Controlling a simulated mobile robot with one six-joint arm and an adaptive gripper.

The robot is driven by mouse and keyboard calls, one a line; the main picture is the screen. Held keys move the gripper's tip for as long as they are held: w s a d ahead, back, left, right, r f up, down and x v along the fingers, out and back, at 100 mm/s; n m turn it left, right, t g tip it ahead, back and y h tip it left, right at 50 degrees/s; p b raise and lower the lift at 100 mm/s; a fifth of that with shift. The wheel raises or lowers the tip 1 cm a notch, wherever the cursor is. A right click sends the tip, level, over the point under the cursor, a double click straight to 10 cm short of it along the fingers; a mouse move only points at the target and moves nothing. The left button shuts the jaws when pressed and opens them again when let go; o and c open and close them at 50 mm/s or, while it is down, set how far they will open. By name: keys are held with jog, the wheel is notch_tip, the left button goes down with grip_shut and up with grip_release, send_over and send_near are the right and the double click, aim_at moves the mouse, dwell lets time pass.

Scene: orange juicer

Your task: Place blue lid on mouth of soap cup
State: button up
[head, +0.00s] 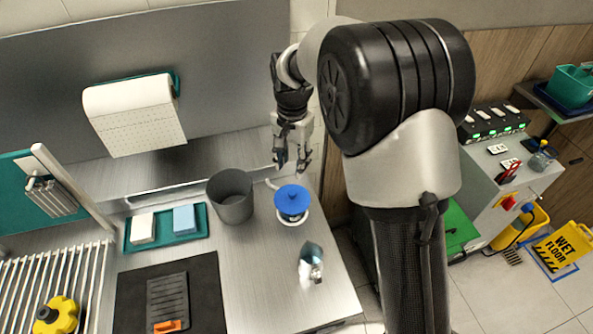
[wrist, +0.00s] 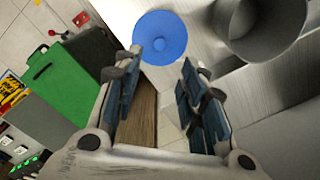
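The blue lid (head: 292,199) is a round disc with a small knob. It sits above a round white rim (head: 292,220) near the right edge of the steel counter; that white piece may be the soap cup, but the lid hides most of it. In the wrist view the lid (wrist: 160,36) appears beyond the fingertips, near the top. My gripper (head: 291,166) is open and empty, behind and above the lid in the head view, apart from it. Its two fingers also show spread in the wrist view (wrist: 161,66).
A grey cup (head: 231,198) stands close left of the lid. A small shiny container (head: 311,263) stands in front. A teal tray (head: 167,239) with two sponges lies further left. The counter between the grey cup and the shiny container is bare.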

jog(key=s+d+r+n+t, duration=0.1)
jog(key=s+d+r, duration=0.15)
jog(key=r, duration=0.25)
jog(key=s+d+r+n, duration=0.1)
jog(key=s+d+r, duration=0.1)
jog(key=s+r, duration=0.2)
jog(key=s+d+r+n+t, duration=0.1)
jog(key=s+d+r+n, duration=0.1)
jog(key=s, duration=0.9)
jog(key=s+d+r+n+t, duration=0.2)
jog(key=s+d, duration=0.2)
jog(key=s, duration=0.8)
jog(key=shift+s+d+r+n+t, duration=0.2)
jog(key=shift+r+n+t, duration=0.1)
jog(key=shift+n, duration=0.1)
